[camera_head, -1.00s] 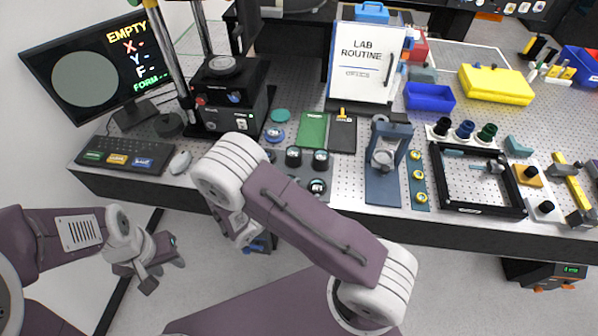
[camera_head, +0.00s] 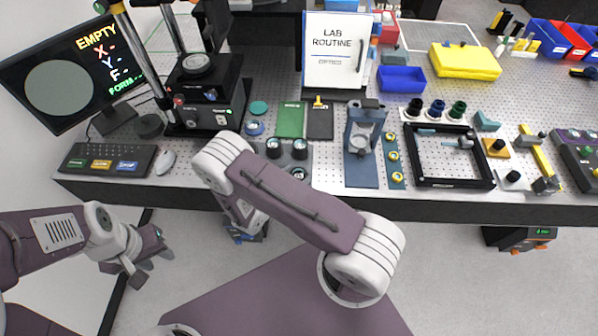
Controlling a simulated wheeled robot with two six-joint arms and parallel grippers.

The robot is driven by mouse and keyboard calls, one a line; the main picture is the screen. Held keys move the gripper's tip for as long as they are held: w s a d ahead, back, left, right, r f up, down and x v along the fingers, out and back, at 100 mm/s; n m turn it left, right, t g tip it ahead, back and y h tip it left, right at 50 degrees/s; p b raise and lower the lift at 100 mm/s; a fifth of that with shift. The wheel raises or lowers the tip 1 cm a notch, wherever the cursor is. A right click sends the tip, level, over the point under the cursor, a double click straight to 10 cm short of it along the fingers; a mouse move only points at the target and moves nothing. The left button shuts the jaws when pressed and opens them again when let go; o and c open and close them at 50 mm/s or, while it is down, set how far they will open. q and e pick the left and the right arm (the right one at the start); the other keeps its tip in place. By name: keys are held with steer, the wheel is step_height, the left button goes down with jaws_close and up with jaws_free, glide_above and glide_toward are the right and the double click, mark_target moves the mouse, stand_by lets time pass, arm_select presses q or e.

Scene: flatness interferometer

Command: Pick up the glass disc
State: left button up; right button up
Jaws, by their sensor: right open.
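A pale round piece that looks like a glass disc (camera_head: 360,142) sits in a blue stand (camera_head: 361,173) on the bench; I cannot be sure it is glass. A blue round piece (camera_head: 255,128) lies further left, below a teal disc (camera_head: 258,108). My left gripper (camera_head: 152,266) is at the lower left, off the bench, with its fingers apart and nothing between them. My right gripper (camera_head: 246,236) hangs below the bench's front edge, partly hidden by its own arm. It is open and far from the discs.
A perforated bench (camera_head: 330,150) holds a black instrument (camera_head: 208,105) under a post, a monitor (camera_head: 70,85) reading EMPTY, a keyboard (camera_head: 105,160), and several dark round pieces (camera_head: 274,147). A black frame (camera_head: 450,183), blue bin (camera_head: 402,79) and yellow case (camera_head: 465,61) stand to the right.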

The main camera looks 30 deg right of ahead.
mark_target(297, 176)
steer(key=shift+w+d+f, duration=0.35)
steer(key=shift+w+d, duration=0.05)
steer(key=shift+d, duration=0.05)
steer(key=shift+s+a+r, duration=0.1)
steer(key=shift+s, duration=0.05)
steer(key=c, duration=1.2)
steer(key=shift+o, duration=0.2)
steer(key=r+b, duration=0.1)
steer(key=r, duration=0.3)
steer(key=shift+d+r, duration=0.15)
steer(key=shift+d, duration=0.05)
steer(key=s+d+r, duration=0.4)
steer(key=d+r, duration=0.2)
steer(key=d, duration=0.4)
steer(key=shift+s+d+r, duration=0.15)
steer(key=shift+s+r, duration=0.2)
steer(key=shift+s, duration=0.05)
